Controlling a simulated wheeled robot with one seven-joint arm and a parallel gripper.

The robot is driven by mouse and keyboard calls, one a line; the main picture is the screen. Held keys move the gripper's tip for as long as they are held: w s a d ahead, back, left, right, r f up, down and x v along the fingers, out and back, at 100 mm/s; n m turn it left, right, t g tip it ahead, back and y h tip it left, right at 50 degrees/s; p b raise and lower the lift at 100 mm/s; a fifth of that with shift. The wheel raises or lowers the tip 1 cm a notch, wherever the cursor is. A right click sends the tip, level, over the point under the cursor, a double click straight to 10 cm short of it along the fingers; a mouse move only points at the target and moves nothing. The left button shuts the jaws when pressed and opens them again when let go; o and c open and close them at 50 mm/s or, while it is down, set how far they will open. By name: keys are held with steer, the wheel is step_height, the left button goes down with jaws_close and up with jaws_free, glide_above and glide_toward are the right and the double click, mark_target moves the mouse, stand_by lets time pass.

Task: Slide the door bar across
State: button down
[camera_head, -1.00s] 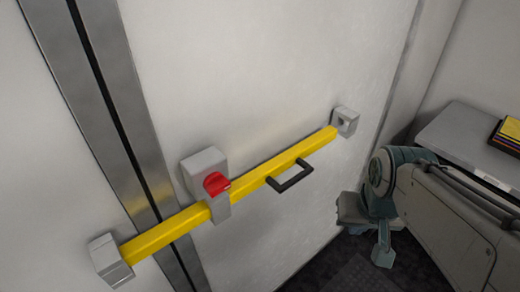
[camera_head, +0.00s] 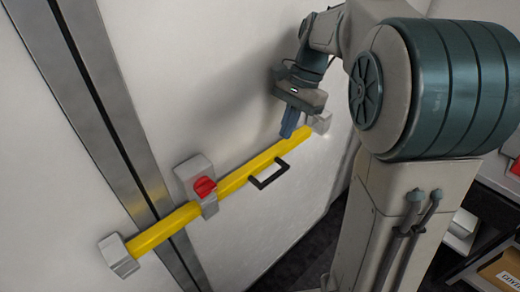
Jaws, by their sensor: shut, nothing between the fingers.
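The yellow door bar (camera_head: 236,181) runs slantwise across the pale door, from a grey bracket (camera_head: 119,256) at lower left to another grey bracket (camera_head: 320,122) at upper right. It crosses the dark gap between the door's metal edge strips. A black handle (camera_head: 270,179) sticks out from the bar's right half. A grey housing with a red knob (camera_head: 204,187) sits around the bar near its middle. My gripper (camera_head: 289,132) is shut and empty, its blue fingers pointing down just above the bar's right end. I cannot tell whether the fingertips touch the bar.
My arm and column fill the right side of the view. Behind them at the right are a dark shelf and a cardboard box (camera_head: 500,270) low down. The door face (camera_head: 215,90) above the bar is clear, and dark floor shows below.

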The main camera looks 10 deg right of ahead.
mark_target(262, 167)
steer(key=x, duration=0.4)
steer(key=p+x, duration=0.1)
steer(key=x, duration=0.4)
steer(key=shift+w+a+f, duration=0.1)
steer(key=shift+w+a, duration=0.1)
steer(key=shift+a, duration=0.05)
steer(key=s+a, duration=0.1)
steer(key=s+a+p, duration=0.1)
steer(key=shift+a, duration=0.35)
steer(key=shift+s+a+f, duration=0.1)
steer(key=shift+s+a, duration=0.05)
steer(key=shift+a, duration=0.15)
